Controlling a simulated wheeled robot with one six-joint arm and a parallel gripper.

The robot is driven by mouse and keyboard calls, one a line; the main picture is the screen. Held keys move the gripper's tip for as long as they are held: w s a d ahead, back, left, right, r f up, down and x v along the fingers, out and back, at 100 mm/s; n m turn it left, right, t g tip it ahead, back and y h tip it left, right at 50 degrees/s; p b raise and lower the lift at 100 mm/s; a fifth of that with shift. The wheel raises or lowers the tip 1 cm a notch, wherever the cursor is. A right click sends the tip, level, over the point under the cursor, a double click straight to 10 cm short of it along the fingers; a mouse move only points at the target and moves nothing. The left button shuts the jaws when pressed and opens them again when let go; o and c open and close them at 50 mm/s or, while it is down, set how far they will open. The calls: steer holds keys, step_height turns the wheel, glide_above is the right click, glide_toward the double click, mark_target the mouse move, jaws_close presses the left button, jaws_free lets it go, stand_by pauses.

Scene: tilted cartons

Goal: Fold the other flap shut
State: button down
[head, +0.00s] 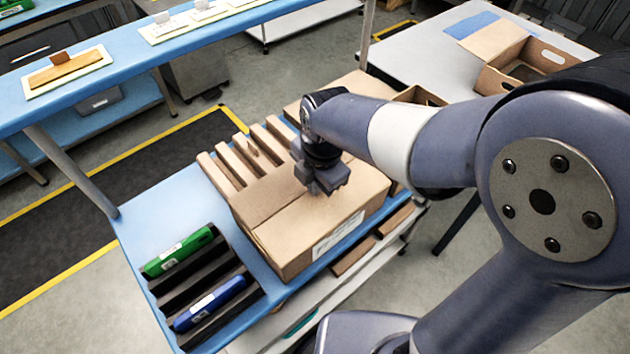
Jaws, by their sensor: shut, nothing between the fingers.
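A brown carton (300,255) stands on the blue table in the middle of the head view. A white label shows on its near right side. Its near top flap (315,222) lies about flat over the top. Its far-left top flap (262,200) meets it along a seam and looks nearly flat; I cannot tell whether it is fully down. My gripper (328,189) is shut and empty, pointing down at the carton's top near the seam. I cannot tell whether it touches the cardboard. The gripper and arm hide the carton's back part.
A black rack holds a green case (180,250) and a blue case (210,302) at the table's front left. Brown slats (235,165) stand behind the carton. An open carton (540,62) sits on the grey table at upper right. A blue bench runs along upper left.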

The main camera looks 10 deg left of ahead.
steer(key=shift+w+a+f+b, duration=0.1)
steer(key=shift+a+f+b, duration=0.05)
steer(key=shift+f+b, duration=0.25)
steer(key=shift+w+a+f+b, duration=0.1)
steer(key=shift+f+b, duration=0.15)
steer(key=shift+f, duration=0.15)
steer(key=shift+r, duration=0.1)
steer(key=shift+r+p, duration=1.2)
steer(key=shift+r, duration=0.15)
step_height(320, 180, up, 13)
steer(key=p, duration=0.2)
steer(key=shift+f, duration=0.1)
